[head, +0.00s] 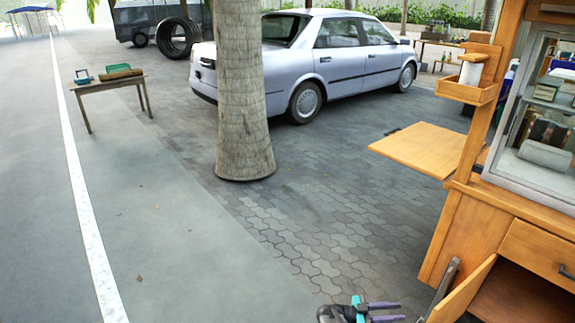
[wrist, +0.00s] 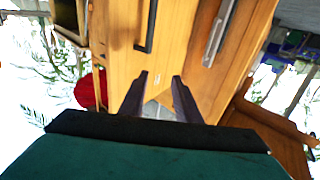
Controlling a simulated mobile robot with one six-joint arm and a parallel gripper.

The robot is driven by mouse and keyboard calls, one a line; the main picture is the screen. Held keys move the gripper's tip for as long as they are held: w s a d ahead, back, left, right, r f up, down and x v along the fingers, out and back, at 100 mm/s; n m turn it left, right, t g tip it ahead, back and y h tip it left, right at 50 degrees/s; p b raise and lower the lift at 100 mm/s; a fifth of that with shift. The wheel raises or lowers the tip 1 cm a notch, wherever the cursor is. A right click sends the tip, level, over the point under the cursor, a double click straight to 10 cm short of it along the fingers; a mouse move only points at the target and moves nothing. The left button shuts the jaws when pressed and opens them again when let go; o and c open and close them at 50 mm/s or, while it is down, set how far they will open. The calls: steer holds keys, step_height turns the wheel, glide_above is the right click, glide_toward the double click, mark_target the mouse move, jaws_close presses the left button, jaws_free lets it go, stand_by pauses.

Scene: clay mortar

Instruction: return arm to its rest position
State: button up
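My gripper (head: 386,312) shows at the bottom edge of the head view, low over the paving and left of the wooden cart. Its two purple fingers point right, with a gap between them. In the wrist view my gripper (wrist: 161,76) also has its fingers apart, and nothing is held between them. The wooden front of the cart (wrist: 178,40) with dark handles lies beyond the fingertips. Most of my arm is outside the head view.
The wooden cart (head: 445,235) stands at right, with an open door (head: 462,292) low near my gripper and a side shelf (head: 420,148). A palm trunk (head: 243,110), a parked car (head: 340,60) and a small table (head: 108,84) stand farther off. The paving between is clear.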

steer(key=w+a+r+n+t+y+p, duration=0.1)
steer(key=w+a+n+t+y+p, duration=0.3)
steer(key=w+a+n+t+y, duration=0.65)
steer(key=s+a+f+n+y+p, duration=0.1)
steer(key=s+a+f+n+y, duration=0.5)
steer(key=s+a+y, duration=0.3)
steer(key=s+a+f+n+g, duration=0.1)
steer(key=s+a+f+g, duration=0.2)
steer(key=s, duration=0.5)
steer(key=s+a+f+n+g, duration=0.1)
steer(key=s+a+n+g, duration=0.1)
steer(key=s+g, duration=0.45)
steer(key=s+d+r+g, duration=0.1)
steer(key=s+g, duration=0.2)
steer(key=s, duration=0.6)
steer(key=s+d+r+m+g, duration=0.1)
steer(key=s+d+r+g, duration=0.1)
steer(key=s, duration=0.8)
steer(key=shift+s+g+h, duration=0.3)
steer(key=shift+g+h, duration=0.15)
steer(key=shift+g, duration=0.05)
steer(key=shift+a+m, duration=0.15)
steer(key=shift+m, duration=0.1)
